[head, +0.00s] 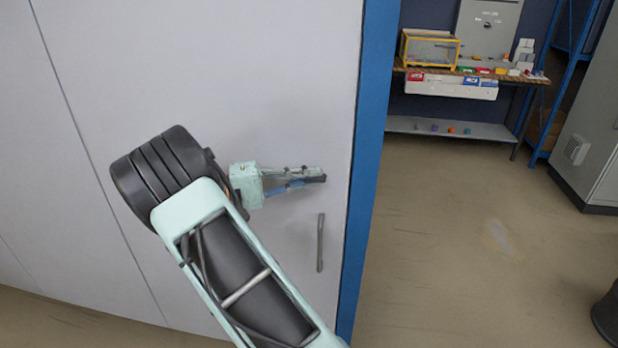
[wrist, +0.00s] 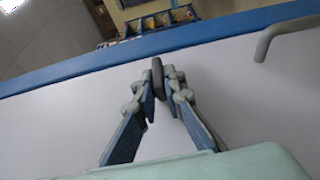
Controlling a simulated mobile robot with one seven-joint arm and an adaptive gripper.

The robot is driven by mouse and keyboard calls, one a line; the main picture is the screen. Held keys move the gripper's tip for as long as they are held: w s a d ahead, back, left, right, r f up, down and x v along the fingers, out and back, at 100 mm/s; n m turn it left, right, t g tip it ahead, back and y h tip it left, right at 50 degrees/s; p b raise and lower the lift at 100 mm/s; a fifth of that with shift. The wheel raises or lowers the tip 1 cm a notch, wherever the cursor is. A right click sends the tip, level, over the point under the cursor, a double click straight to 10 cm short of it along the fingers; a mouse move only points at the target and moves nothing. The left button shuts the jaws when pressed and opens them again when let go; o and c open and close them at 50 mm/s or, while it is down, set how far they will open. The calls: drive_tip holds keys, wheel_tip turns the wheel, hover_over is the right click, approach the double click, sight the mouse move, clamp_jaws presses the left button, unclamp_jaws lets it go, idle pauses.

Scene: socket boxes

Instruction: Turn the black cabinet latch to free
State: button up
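The black latch (wrist: 158,78) is a small dark bar on the light cabinet door (head: 270,60). In the wrist view it stands between my gripper's fingertips (wrist: 160,84), with a finger close on each side. My gripper (head: 318,177) appears closed onto the latch. In the head view its fingers point right across the door, and a dark piece shows at their tips. The fingers cover much of the latch there, so its exact angle is hard to tell.
A grey bar handle (head: 320,243) is on the door below my gripper. A blue frame edge (head: 366,170) runs along the door's right side. Open floor (head: 450,230) lies to the right. A shelf (head: 470,78) with a yellow-framed box (head: 430,48) stands at the back.

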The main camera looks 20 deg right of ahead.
drive_tip(key=o, duration=0.4)
drive_tip(key=shift+c, duration=0.2)
drive_tip(key=w+a, duration=0.2)
drive_tip(key=a, duration=0.9)
drive_tip(key=shift+w+a, duration=0.2)
drive_tip(key=shift+a, duration=0.2)
